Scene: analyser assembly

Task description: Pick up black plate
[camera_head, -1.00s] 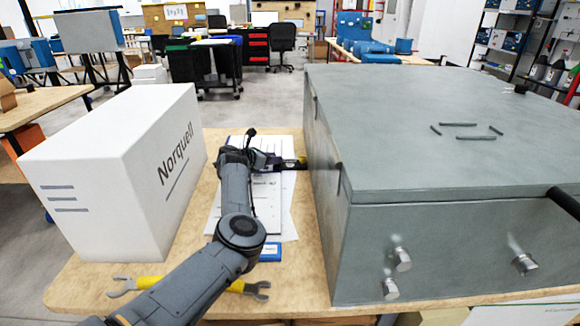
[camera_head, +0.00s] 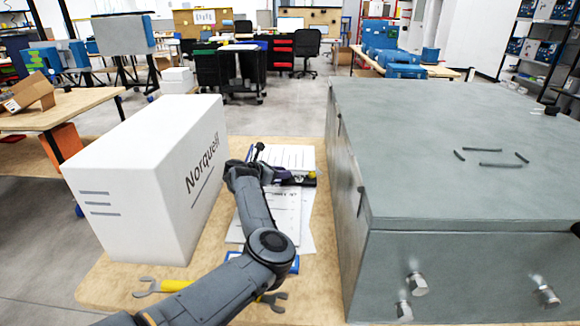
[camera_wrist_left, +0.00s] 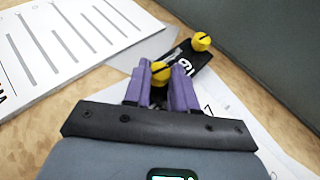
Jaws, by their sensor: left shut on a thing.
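The black plate (camera_wrist_left: 187,62) is a small dark strip with white lettering and a yellow knob (camera_wrist_left: 201,41) at its far end. A second yellow knob (camera_wrist_left: 160,73) sits between the purple fingers of my left gripper (camera_wrist_left: 163,82), which is shut on it at the plate's near end. In the head view the left gripper (camera_head: 285,177) is over the papers, with the plate's knob end (camera_head: 311,176) pointing toward the grey case. The fingers hide part of the plate. I cannot tell whether it is clear of the papers. My right gripper is out of view.
The large grey case (camera_head: 440,140) stands close on the right. The white Norquell box (camera_head: 140,180) stands on the left. Papers (camera_head: 285,215) lie between them. A yellow-handled wrench (camera_head: 175,286) lies at the front, partly under my left arm.

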